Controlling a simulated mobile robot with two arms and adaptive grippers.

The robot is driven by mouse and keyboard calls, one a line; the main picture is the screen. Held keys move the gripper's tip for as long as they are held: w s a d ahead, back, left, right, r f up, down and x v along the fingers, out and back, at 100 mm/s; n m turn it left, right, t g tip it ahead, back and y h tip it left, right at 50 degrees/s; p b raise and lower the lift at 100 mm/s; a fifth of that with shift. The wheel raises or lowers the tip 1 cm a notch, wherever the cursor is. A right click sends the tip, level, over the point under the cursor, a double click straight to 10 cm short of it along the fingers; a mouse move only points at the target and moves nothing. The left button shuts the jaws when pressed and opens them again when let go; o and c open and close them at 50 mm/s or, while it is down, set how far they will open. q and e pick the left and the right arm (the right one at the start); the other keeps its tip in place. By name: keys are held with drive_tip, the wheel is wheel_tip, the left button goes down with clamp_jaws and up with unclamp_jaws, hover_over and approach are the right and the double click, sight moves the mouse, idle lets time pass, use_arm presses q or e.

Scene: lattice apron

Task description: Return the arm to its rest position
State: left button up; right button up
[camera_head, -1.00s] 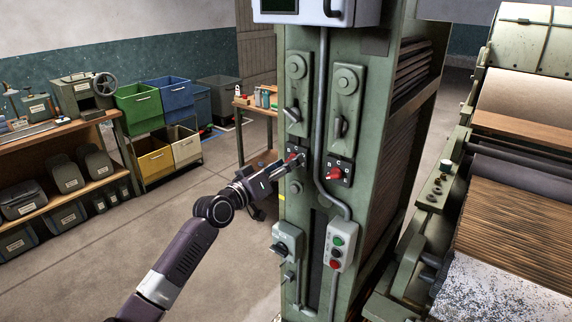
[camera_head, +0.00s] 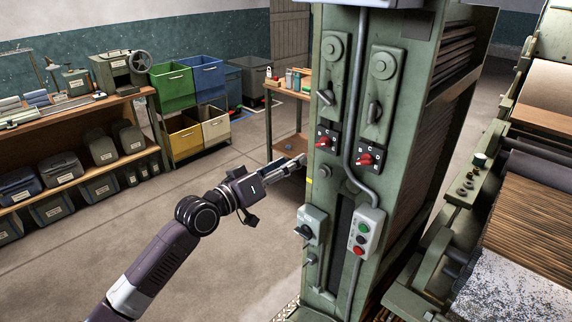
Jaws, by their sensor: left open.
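My left arm comes in from the lower left, and its gripper (camera_head: 298,162) is open and empty. It hangs in the air just left of the green machine column (camera_head: 342,185), apart from the red switches. The left red switch (camera_head: 323,141) sits on a dark plate a little above and right of the fingertips. A second red switch (camera_head: 366,159) is on a like plate to its right. My right gripper does not show.
A grey box with red and green buttons (camera_head: 363,238) and a grey switch box (camera_head: 311,226) stick out from the column. A wooden side table (camera_head: 290,140) stands behind the gripper. Coloured bins (camera_head: 173,87) and a shelf (camera_head: 75,117) stand at left. The floor between is clear.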

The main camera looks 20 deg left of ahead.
use_arm(q)
drive_tip(key=shift+s, duration=0.2)
idle(0.3)
drive_tip(key=s+a+f+g+y+b, duration=0.15)
drive_tip(key=s+f, duration=0.25)
drive_tip(key=f, duration=1.2)
drive_tip(key=s+a+f+g+y, duration=0.2)
drive_tip(key=s+a+f+g, duration=0.1)
drive_tip(key=f, duration=1.2)
drive_tip(key=s+a+f+g+y+b, duration=0.15)
drive_tip(key=s+f, duration=0.25)
drive_tip(key=f, duration=1.2)
drive_tip(key=s+d+f+m+g+y+b, duration=0.1)
drive_tip(key=s+f+g, duration=0.1)
drive_tip(key=s+f, duration=0.7)
drive_tip(key=s+d+f+g, duration=0.2)
drive_tip(key=s+f+g, duration=0.1)
drive_tip(key=s+f, duration=0.55)
drive_tip(key=s+d+f+m+g, duration=0.1)
drive_tip(key=s+f, duration=0.3)
drive_tip(key=s, duration=0.5)
drive_tip(key=s+d+f+m+g+b, duration=0.1)
drive_tip(key=s+d+f+g, duration=0.1)
drive_tip(key=s, duration=0.8)
drive_tip(key=s+d+f+m+g, duration=0.1)
drive_tip(key=s+d+f+g, duration=0.1)
drive_tip(key=s+f, duration=0.5)
drive_tip(key=s+d, duration=0.1)
drive_tip(key=s, duration=0.2)
drive_tip(key=shift+d+m+b, duration=0.3)
